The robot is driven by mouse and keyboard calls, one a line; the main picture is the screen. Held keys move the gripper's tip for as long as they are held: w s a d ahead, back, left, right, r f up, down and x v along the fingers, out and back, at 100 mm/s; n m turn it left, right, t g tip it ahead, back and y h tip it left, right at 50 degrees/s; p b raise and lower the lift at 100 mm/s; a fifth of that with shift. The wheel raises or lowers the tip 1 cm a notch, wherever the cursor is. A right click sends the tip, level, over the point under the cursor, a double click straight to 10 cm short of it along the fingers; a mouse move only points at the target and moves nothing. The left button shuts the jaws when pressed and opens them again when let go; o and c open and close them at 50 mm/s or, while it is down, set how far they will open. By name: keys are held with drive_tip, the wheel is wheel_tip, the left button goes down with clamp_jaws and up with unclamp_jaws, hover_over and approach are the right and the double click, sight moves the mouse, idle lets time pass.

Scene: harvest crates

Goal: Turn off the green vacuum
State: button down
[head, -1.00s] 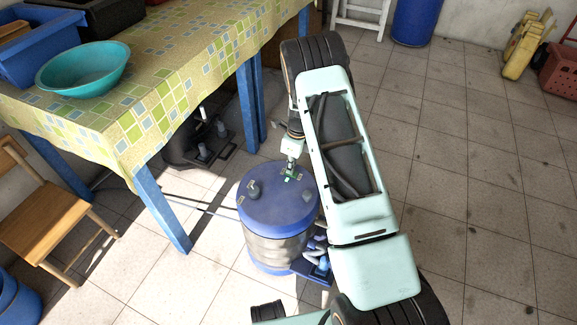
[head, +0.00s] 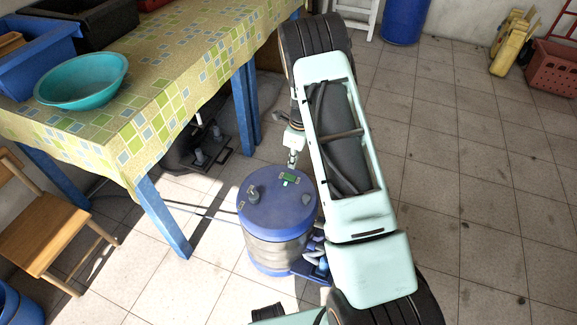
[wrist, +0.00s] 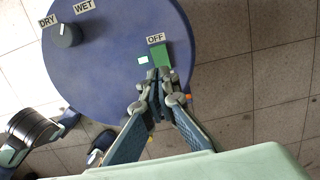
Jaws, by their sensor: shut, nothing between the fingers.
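A drum-shaped vacuum (head: 268,213) with a blue lid and a clear-looking middle band stands on the tiled floor, below my arm. It looks blue, not green. On its lid is a green switch (head: 289,178), which also shows in the wrist view (wrist: 159,55) with a small white patch beside it and an "OFF" label (wrist: 156,39) above it. A dark knob (wrist: 66,35) with "DRY" and "WET" labels sits at the lid's left. My gripper (wrist: 158,74) is shut and empty, its fingertips just by the switch's lower edge in the wrist view. In the head view my gripper (head: 292,160) appears slightly above the switch.
A table (head: 150,120) with a checked cloth and blue legs stands at left, bearing a teal basin (head: 82,80). A dark machine (head: 190,148) sits under it. A wooden chair (head: 45,205) is at far left.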

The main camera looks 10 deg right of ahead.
wheel_tip(320, 180, up, 8)
drive_tip(key=d+p, duration=0.1)
drive_tip(key=shift+s+f, duration=0.2)
drive_tip(key=shift+s, duration=0.1)
drive_tip(key=shift+a, duration=0.1)
